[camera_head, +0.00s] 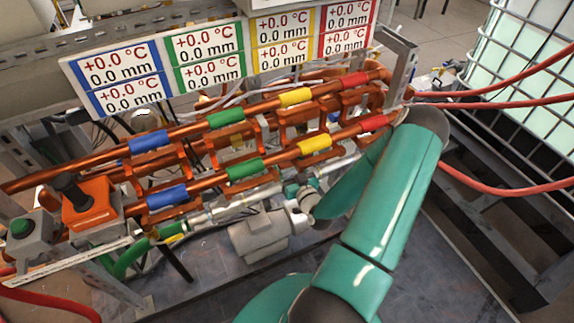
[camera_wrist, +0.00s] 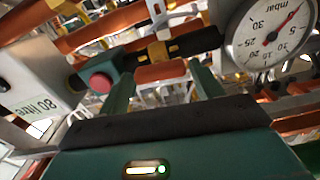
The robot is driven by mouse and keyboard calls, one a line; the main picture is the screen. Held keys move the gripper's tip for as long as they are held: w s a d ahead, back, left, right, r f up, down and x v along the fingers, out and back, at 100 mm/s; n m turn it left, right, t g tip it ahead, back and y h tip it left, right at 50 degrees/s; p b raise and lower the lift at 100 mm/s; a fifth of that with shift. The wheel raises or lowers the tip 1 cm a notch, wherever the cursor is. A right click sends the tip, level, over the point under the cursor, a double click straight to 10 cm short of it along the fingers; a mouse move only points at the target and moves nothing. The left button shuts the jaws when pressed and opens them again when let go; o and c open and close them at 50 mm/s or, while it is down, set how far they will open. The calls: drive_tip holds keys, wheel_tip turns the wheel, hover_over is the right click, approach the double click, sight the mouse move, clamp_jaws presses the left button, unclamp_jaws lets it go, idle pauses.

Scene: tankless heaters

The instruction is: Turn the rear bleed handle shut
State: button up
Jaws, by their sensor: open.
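In the wrist view my gripper (camera_wrist: 161,78) is open, its two green fingers apart and pointing away from the camera. A black bar-shaped handle (camera_wrist: 196,41) with a brass-coloured middle lies just beyond the fingertips, across the view. It may be the bleed handle, but I cannot tell whether it is the rear one. An orange part (camera_wrist: 161,72) shows between the fingers, apparently behind them. I see no clear contact with either finger. In the head view my green arm reaches to the pipework, and its gripper is not clearly made out.
A round mbar gauge (camera_wrist: 267,33) is close on the right, and a red round knob (camera_wrist: 100,83) is left of the fingers. Copper pipes (camera_head: 220,118) with coloured bands run below the display panel (camera_head: 215,58). Red hoses (camera_head: 500,100) cross at right.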

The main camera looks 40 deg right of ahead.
drive_tip(key=shift+x, duration=1)
drive_tip(key=c, duration=0.7)
